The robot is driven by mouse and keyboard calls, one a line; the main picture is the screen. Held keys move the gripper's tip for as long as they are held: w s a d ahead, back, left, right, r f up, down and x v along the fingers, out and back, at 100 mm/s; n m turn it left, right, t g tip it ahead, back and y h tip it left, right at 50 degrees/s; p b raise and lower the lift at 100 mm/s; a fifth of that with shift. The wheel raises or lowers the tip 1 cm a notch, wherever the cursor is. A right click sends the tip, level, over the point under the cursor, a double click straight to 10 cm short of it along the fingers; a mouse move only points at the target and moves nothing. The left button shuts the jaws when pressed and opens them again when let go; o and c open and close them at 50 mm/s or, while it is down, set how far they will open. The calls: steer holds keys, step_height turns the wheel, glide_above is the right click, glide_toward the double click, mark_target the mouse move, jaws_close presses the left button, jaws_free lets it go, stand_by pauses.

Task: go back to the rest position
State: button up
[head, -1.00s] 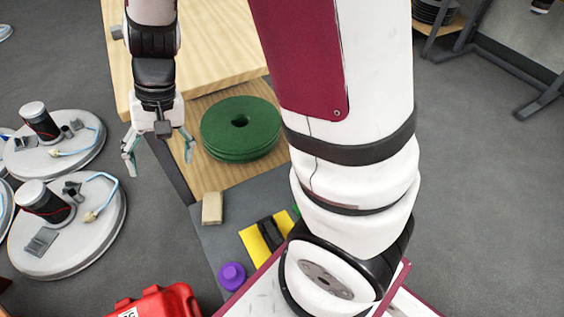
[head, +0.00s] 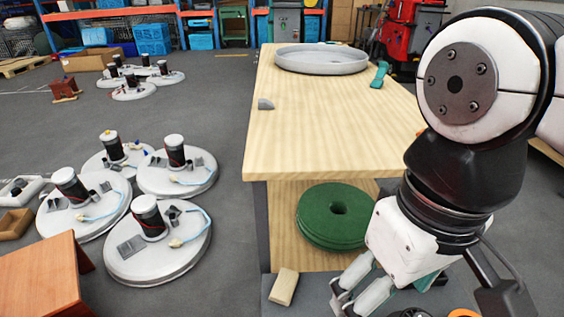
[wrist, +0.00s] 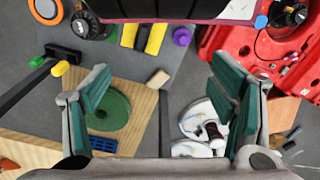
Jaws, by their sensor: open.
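My gripper (head: 385,288) hangs at the lower right of the head view, fingers pointing down. It is beside the front right of the wooden table (head: 340,125) and above the lower grey surface. In the wrist view my gripper (wrist: 165,95) shows its two teal-padded fingers wide apart with nothing between them. The arm is folded at the right of the head view and hides part of the table's right side. A stack of green round pads (head: 322,232) lies on the lower wooden shelf, left of my gripper.
A tan block (head: 284,287) lies near the gripper. A grey round tray (head: 322,60) and a teal object (head: 380,75) are on the table. Several white round units (head: 158,255) stand on the floor at left. The wrist view shows a red case (wrist: 275,50) and a purple knob (wrist: 182,36).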

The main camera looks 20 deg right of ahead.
stand_by(0.5)
step_height(320, 180, up, 28)
steer(key=t+p, duration=0.3)
steer(key=p, duration=2.3)
steer(key=shift+d+f+t, duration=0.15)
steer(key=shift+d+t, duration=0.15)
steer(key=shift+t, duration=0.1)
